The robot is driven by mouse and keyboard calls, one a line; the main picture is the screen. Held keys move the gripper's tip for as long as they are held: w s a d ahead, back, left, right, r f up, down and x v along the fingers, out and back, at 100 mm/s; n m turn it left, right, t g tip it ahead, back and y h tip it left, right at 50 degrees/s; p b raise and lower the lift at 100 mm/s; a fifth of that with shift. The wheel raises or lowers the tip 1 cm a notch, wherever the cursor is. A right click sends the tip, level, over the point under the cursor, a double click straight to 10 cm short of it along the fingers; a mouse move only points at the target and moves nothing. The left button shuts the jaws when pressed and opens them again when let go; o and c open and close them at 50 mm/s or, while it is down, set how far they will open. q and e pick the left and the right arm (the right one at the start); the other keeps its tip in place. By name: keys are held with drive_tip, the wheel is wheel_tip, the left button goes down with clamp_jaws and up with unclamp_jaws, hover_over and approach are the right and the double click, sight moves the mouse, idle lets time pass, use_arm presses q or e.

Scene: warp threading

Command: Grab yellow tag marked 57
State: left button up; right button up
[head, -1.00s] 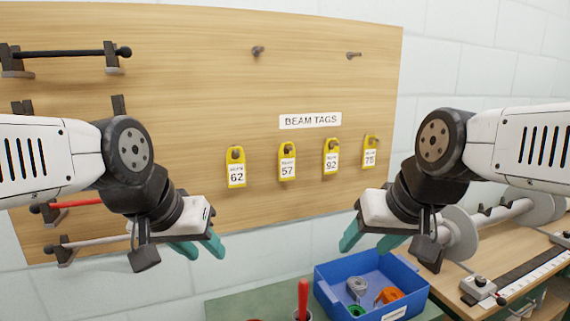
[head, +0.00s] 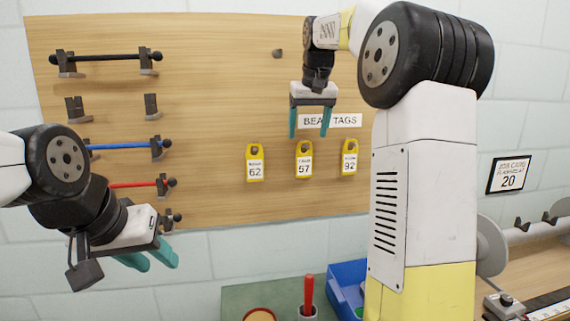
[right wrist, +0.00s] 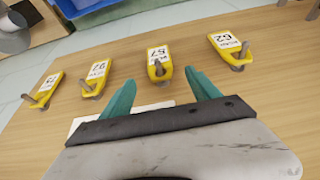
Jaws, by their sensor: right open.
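The yellow tag marked 57 (head: 304,161) hangs on a peg on the wooden board, between the tag marked 62 (head: 254,163) and the tag marked 92 (head: 349,158). It also shows in the right wrist view (right wrist: 159,66). My right gripper (head: 310,122) is open and empty, pointing down just above tag 57, in front of the BEAM TAGS label. In the right wrist view tag 57 lies beyond and between the two teal fingers (right wrist: 162,88), apart from them. My left gripper (head: 146,254) is at the lower left, away from the tags, with its teal fingers close together and nothing seen between them.
The tag marked 75 (right wrist: 46,89) shows in the right wrist view; my right arm hides it in the head view. Rods on brackets (head: 107,57) line the board's left side. A blue bin (head: 345,276) and a red-handled tool (head: 308,292) stand below.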

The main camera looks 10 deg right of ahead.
sight(304, 160)
drive_tip(key=x, duration=0.7)
drive_tip(key=shift+f, duration=0.1)
drive_tip(key=c, duration=1.4)
